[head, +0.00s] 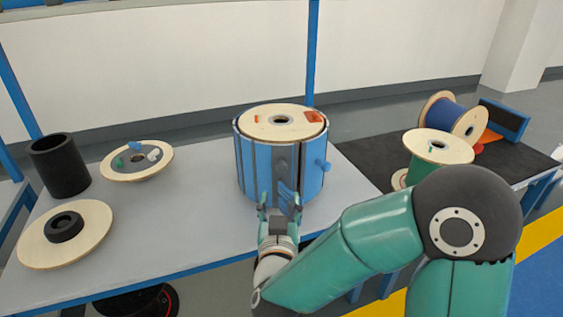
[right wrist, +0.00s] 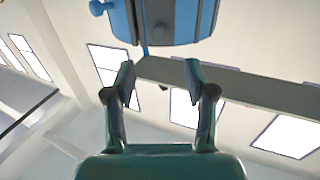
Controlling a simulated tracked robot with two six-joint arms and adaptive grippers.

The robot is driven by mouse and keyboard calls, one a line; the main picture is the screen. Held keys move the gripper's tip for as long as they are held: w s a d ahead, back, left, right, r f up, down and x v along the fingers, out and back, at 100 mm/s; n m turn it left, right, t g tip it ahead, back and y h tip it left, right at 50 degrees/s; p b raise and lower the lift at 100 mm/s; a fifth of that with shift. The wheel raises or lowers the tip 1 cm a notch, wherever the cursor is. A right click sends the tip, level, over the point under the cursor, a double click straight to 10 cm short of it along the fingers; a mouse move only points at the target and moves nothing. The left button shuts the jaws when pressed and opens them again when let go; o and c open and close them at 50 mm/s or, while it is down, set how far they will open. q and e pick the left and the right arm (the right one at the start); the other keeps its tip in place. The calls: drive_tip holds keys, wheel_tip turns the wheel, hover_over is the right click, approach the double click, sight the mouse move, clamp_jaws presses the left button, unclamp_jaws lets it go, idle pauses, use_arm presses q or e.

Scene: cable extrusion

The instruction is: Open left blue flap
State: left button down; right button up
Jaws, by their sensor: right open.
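A round blue holder with two upright blue flaps stands on the grey table, around a wooden spool (head: 284,122). The left blue flap (head: 260,165) lies against the spool, and a dark upright strip runs between it and the right flap (head: 311,165). My right gripper (head: 279,205) is open and empty, in front of the lower front of the holder. In the right wrist view, the open fingers (right wrist: 160,82) point at the blue holder (right wrist: 178,20), with a visible gap between. My left gripper is out of view.
On the left of the table (head: 180,225) are a black cylinder (head: 60,165), a wooden disc (head: 95,235) with a black ring, and a spool (head: 115,170) with small coloured parts. Green (head: 425,160) and blue (head: 450,115) spools stand at the right. Bare table lies left of the holder.

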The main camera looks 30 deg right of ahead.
sight(281, 170)
drive_tip(key=b+x, duration=0.1)
drive_tip(key=x, duration=1.2)
drive_tip(key=shift+f, duration=0.1)
clamp_jaws()
